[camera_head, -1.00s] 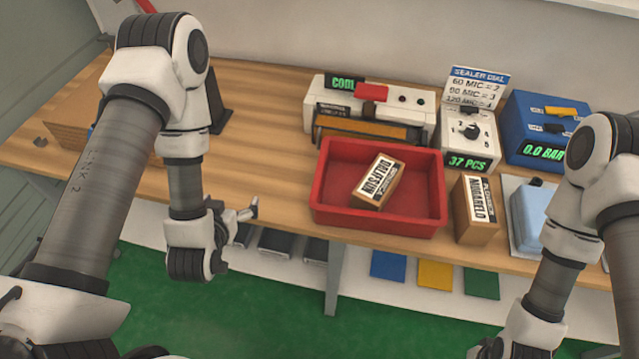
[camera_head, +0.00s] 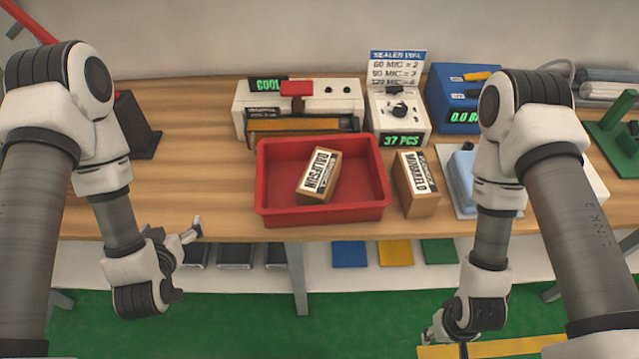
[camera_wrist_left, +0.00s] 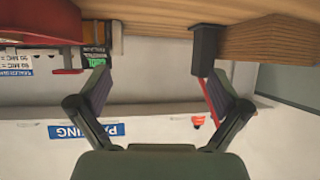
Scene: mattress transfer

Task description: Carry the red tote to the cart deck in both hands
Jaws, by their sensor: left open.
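The red tote (camera_head: 280,216) sits upright near the front edge of the wooden table, with a brown box labelled DALFSUN (camera_head: 319,176) lying inside it. Part of the tote's red wall shows at the top left of the left wrist view (camera_wrist_left: 38,28). My left gripper (camera_head: 196,230) is left of the tote, apart from it, at about the height of the table's front edge. Its two fingers are spread and empty in the left wrist view (camera_wrist_left: 160,82). My right gripper (camera_head: 430,334) is low, in front of the table and right of the tote; its fingers are mostly hidden.
A brown box labelled MODAREL D (camera_head: 416,190) stands close to the tote's right side. A white sealer (camera_head: 340,97), a dial unit (camera_head: 398,118) and a blue machine (camera_head: 450,95) stand behind. The wooden table (camera_head: 210,180) is clear left of the tote. No cart deck is recognisable.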

